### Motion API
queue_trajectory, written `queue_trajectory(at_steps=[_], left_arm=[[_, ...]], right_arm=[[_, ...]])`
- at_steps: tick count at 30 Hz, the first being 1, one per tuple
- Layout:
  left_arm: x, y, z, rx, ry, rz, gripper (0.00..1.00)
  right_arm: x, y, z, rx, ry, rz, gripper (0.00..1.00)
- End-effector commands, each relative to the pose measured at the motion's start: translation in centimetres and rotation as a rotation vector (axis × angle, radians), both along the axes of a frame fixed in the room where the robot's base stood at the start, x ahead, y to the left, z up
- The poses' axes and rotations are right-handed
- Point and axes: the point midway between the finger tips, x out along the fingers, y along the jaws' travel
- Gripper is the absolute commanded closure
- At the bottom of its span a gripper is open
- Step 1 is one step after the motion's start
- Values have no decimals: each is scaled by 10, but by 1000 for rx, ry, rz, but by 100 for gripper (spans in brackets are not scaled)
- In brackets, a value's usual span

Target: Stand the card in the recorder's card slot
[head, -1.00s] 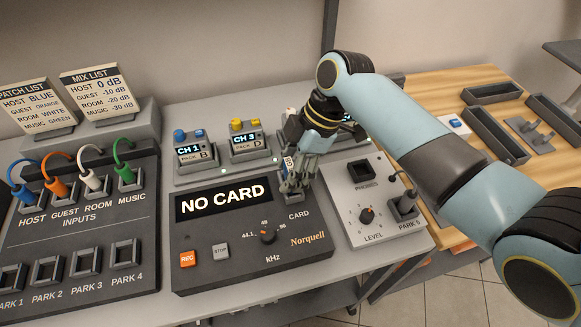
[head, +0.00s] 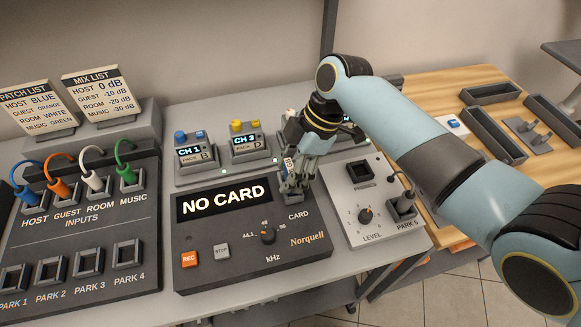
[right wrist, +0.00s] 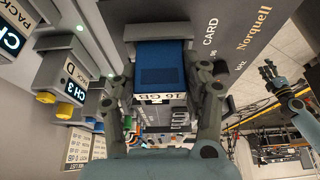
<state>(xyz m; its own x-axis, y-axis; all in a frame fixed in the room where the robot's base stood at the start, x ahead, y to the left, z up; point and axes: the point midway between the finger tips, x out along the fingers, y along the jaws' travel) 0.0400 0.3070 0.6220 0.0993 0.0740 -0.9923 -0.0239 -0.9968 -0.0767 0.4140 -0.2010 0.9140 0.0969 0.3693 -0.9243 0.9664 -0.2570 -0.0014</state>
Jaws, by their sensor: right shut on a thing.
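The blue card (right wrist: 162,72), with a white "16 GB" label at its near end, is between the fingers of my right gripper (right wrist: 165,92), which is shut on it. Its far end is at the grey frame of the card slot (right wrist: 165,24); I cannot tell how deep it sits. In the head view my right gripper (head: 292,185) points down at the back right of the recorder (head: 215,255), hiding the slot and most of the card. The recorder's display (head: 224,198) reads NO CARD. My left gripper (right wrist: 268,72) shows small in the right wrist view, fingers apart and empty.
Channel packs (head: 194,153) stand behind the recorder. A grey phones and level box (head: 362,205) is close on its right. The input panel (head: 75,235) with colored cables is on the left. A wooden table (head: 440,95) with trays is at the right.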

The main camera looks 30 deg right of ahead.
Motion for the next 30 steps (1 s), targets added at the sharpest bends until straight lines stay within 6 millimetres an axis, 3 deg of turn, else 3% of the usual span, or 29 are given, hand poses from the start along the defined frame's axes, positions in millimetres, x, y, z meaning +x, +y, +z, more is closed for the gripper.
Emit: queue_trajectory(at_steps=[29, 30], left_arm=[[0, 0, -7, -1, 0, 0, 60], [0, -1, -6, -1, 0, 0, 60]], right_arm=[[0, 0, -12, 0, 0, 0, 81], [0, 0, -11, 0, 0, 0, 48]])
